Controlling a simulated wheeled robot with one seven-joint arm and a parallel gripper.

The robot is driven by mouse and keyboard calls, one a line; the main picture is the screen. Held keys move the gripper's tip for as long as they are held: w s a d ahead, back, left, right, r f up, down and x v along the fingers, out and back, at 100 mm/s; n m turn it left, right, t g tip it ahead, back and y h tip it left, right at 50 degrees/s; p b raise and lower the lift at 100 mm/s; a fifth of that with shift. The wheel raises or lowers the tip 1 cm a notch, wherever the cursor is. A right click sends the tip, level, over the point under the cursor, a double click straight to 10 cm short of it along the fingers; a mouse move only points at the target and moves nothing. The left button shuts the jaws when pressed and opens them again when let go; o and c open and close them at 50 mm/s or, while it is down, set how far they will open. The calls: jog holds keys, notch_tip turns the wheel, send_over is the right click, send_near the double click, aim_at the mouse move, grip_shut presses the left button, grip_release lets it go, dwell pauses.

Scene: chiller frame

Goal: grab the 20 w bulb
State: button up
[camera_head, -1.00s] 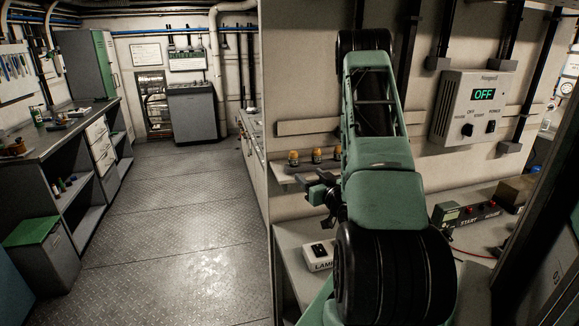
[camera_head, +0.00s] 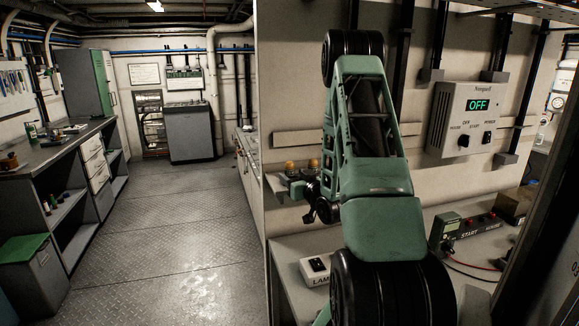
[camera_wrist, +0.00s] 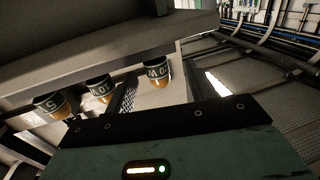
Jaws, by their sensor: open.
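Three amber bulbs with dark, labelled collars hang in a row in the wrist view, which looks upside down. The right one (camera_wrist: 157,72) has an inverted label with a "W" and a "0"; its other digit is unclear. The middle bulb (camera_wrist: 99,88) shows a "10"-like marking and the left bulb (camera_wrist: 52,106) a "5"-like one. My gripper (camera_wrist: 158,92) is open, with its fingers on either side of the right bulb, apart from it as far as I see. In the head view, my gripper (camera_head: 290,187) is at the small shelf, partly covering two bulbs (camera_head: 290,165).
The small wall shelf (camera_head: 271,181) holds the bulbs. Below it is a bench (camera_head: 285,255) with a lamp switch box (camera_head: 316,269) and a start console (camera_head: 466,230). A control box reading OFF (camera_head: 466,118) is on the wall. Open floor (camera_head: 165,215) lies left.

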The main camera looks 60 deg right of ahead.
aim_at(292, 169)
jog(key=shift+w+d, duration=0.25)
jog(key=shift+w, duration=0.25)
jog(key=shift+w+d+r+p, duration=0.2)
jog(key=shift+w+r+p, duration=0.05)
jog(key=shift+p, duration=0.25)
jog(key=p+x, duration=0.1)
jog(key=x, duration=0.1)
jog(key=r+p+x, duration=0.1)
jog(key=p+x, duration=0.1)
jog(key=shift+s+d, duration=0.15)
jog(key=shift+w+d+f, duration=0.15)
jog(key=shift+w+f, duration=0.05)
jog(key=shift+w, duration=0.1)
jog(key=c, duration=1)
